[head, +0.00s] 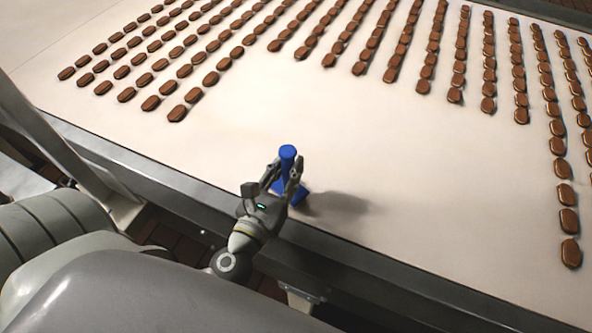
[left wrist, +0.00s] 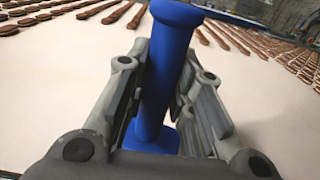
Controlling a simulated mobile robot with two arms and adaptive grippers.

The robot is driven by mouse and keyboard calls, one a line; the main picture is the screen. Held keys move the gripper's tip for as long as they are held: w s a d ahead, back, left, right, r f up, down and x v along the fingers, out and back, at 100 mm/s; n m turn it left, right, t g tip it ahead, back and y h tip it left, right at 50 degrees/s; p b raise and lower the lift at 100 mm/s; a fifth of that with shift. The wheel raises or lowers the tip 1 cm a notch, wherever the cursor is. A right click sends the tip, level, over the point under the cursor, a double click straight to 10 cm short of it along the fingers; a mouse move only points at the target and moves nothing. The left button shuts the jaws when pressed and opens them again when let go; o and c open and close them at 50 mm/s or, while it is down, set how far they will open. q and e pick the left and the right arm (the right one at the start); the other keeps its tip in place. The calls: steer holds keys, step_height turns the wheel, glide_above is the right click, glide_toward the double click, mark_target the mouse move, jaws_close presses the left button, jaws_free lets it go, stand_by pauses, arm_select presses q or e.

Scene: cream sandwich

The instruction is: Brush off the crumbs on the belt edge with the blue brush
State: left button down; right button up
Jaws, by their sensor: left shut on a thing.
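The blue brush (head: 288,153) stands roughly upright at the near part of the pale belt (head: 400,185). My left gripper (head: 283,180) is shut on the brush's handle, with a finger on either side. In the left wrist view the blue brush (left wrist: 168,70) rises between the two grey fingers of my left gripper (left wrist: 163,90). Its wider blue base shows low between the fingers; whether it touches the belt I cannot tell. Crumbs on the belt edge (head: 400,280) cannot be made out. My right gripper is not in view.
Rows of brown sandwich biscuits (head: 210,78) lie across the far part of the belt, and one row (head: 568,222) runs down the right side. The belt around the brush is bare. A metal rail runs along the near edge.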

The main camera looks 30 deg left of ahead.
mark_target(282, 150)
arm_select(q)
steer(key=shift+a, duration=0.55)
steer(key=shift+d, duration=0.1)
steer(key=shift+r, duration=0.3)
step_height(282, 150, up, 7)
steer(key=p, duration=0.7)
steer(key=shift+f, duration=0.2)
steer(key=shift+f, duration=0.1)
